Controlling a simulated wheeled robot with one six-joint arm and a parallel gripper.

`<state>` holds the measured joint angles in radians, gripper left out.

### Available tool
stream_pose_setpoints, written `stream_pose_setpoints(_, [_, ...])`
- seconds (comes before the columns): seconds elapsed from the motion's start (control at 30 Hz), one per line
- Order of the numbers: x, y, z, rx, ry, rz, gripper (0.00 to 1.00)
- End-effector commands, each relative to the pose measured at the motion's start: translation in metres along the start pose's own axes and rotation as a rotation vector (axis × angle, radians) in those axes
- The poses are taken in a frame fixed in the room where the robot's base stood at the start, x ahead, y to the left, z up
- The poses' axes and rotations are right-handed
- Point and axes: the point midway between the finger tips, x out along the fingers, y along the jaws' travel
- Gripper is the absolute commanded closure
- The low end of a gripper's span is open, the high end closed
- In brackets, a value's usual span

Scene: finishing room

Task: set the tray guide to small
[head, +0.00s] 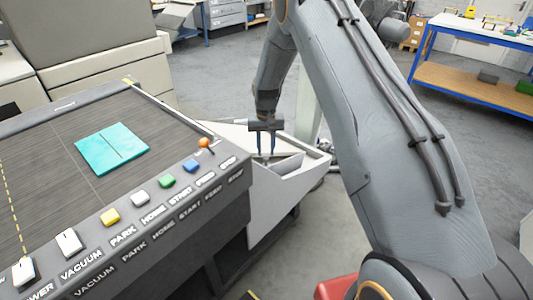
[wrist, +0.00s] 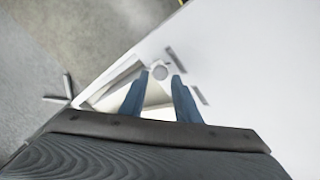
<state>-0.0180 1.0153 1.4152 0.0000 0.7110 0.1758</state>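My gripper (head: 266,150) hangs over the white tray (head: 318,160) at the right end of the cutting machine. In the wrist view its two blue-grey fingers (wrist: 160,76) stand apart, with a gap between their tips. A small round grey knob (wrist: 159,71) shows between or just beyond the fingertips; I cannot tell whether they touch it. Dark slots (wrist: 176,60) mark the white surface beside it. A pale slanted plate (head: 288,165) lies in the tray near the fingers; I cannot tell for sure that it is the guide. No size labels are readable.
The machine's grey bed (head: 60,150) carries a turquoise sheet (head: 112,148).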

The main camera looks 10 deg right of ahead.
Motion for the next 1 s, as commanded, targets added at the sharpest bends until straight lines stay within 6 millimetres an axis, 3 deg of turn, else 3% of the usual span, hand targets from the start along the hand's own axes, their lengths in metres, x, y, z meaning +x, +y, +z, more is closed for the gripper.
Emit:
stream_pose_setpoints(0.2, [0.022, 0.0, 0.001, -0.001, -0.001, 0.0, 0.71])
stream_pose_setpoints(0.57, [0.028, -0.001, 0.0, -0.001, 0.0, 0.0, 0.71])
stream_pose_setpoints(0.77, [0.028, -0.001, 0.0, -0.001, 0.0, 0.0, 1.0])
stream_pose_setpoints(1.0, [0.029, -0.003, -0.002, -0.001, 0.001, 0.0, 1.0])
